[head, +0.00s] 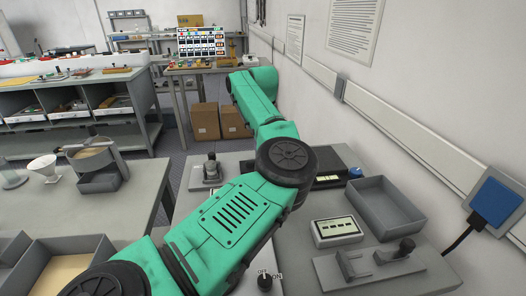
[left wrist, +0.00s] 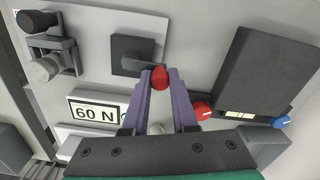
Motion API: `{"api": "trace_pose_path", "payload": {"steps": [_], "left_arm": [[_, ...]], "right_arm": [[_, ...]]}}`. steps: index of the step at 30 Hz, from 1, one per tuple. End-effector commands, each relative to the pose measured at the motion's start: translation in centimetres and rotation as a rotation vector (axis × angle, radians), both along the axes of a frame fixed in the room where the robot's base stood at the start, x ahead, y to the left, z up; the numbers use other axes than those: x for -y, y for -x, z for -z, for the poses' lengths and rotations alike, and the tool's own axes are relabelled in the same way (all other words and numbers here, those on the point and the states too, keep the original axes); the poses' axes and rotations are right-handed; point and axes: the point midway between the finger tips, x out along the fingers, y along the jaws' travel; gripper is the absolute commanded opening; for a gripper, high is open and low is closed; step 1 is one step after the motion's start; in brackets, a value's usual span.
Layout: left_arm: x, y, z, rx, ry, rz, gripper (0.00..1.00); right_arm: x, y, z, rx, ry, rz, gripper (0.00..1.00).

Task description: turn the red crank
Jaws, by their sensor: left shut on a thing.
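The red crank's red handle (left wrist: 159,80) is in the middle of the left wrist view. Its grey arm leads to a black square base (left wrist: 133,52) on a light panel. My left gripper (left wrist: 160,76) has its two purple fingers shut on the red handle, one on each side. In the head view my green left arm reaches in from the lower left across the bench; I cannot make out its fingers or the crank there. My right gripper is in neither view.
Close to the crank are a "60 N" display (left wrist: 97,110), a black box (left wrist: 268,62), a red knob (left wrist: 203,110) and a blue knob (left wrist: 281,122). On the bench are a grey tray (head: 358,208), a small display unit (head: 338,230) and a fixture (head: 335,272). A wall bounds the right.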

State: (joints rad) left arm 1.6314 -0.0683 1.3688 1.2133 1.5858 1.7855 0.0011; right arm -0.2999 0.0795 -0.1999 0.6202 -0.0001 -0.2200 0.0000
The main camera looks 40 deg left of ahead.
Motion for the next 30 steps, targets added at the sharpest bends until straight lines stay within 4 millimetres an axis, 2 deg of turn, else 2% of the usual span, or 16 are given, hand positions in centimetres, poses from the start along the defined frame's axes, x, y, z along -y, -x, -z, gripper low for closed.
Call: {"api": "trace_pose_path", "payload": {"steps": [5,6,8,20,25,30], "left_arm": [[-0.1,-0.1,-0.1,0.003,-0.003,0.002,0.00],[-0.1,-0.1,-0.1,0.003,-0.003,0.002,0.34],[-0.1,0.0,-0.1,0.003,-0.003,0.002,0.56],[0.0,0.0,-0.6,0.003,-0.001,0.002,0.56],[0.0,0.0,-3.3,0.005,-0.001,0.003,0.56],[-0.1,0.0,-8.4,0.005,-0.002,0.004,0.56]], "right_arm": [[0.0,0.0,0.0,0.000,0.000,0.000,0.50],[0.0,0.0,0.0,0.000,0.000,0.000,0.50],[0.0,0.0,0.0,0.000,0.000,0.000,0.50],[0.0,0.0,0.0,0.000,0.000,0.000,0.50],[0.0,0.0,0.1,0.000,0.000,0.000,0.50],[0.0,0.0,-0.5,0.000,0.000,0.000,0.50]]}}
